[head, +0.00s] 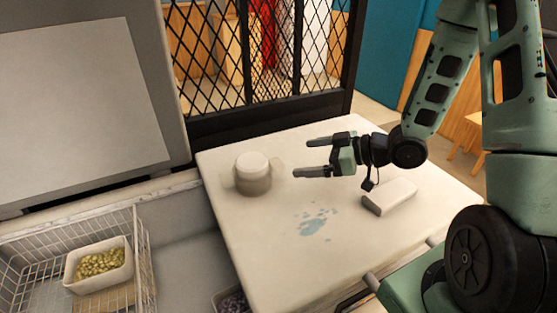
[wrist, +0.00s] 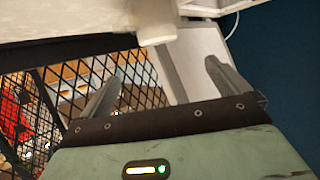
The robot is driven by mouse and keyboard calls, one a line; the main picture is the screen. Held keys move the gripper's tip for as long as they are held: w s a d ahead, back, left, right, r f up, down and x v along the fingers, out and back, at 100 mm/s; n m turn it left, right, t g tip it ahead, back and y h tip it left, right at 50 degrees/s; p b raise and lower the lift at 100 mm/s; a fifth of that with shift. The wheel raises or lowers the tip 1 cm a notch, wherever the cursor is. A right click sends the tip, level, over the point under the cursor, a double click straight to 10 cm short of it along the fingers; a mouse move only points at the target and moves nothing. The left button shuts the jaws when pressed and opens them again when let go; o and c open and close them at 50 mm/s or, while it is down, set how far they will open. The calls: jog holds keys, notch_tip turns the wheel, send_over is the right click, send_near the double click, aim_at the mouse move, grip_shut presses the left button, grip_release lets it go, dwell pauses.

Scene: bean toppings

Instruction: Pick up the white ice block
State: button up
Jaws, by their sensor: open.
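Two white things on the white tabletop (head: 285,240) could be the ice block; I cannot tell which. One is a rounded, cylinder-like white piece (head: 252,174) at the left, with pale, see-through parts at its sides. The other is a low white rectangular block (head: 390,197) at the right, below my wrist in the picture. My gripper (head: 303,157) is open and empty, fingers pointing left toward the rounded piece, with a gap between. In the wrist view, my open fingers (wrist: 163,72) show below a white cylindrical shape (wrist: 153,22), probably that rounded piece.
A bluish wet patch (head: 313,223) lies mid-table. A black mesh screen (head: 262,60) stands behind the table. At the lower left, a wire basket (head: 145,262) holds a white tub (head: 99,270) of greenish beans. The table's front part is clear.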

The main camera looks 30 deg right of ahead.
aim_at(252, 160)
jog(key=p+x, duration=0.2)
jog(key=x, duration=1)
jog(key=shift+w+a+p, duration=0.15)
jog(key=shift+w+p, duration=0.15)
jog(key=shift+w, duration=0.05)
jog(key=shift+p+x, duration=0.8)
jog(key=shift+x, duration=1.4)
jog(key=shift+w, duration=0.1)
jog(key=c, duration=1.3)
jog(key=shift+c, duration=0.2)
jog(key=shift+r, duration=0.15)
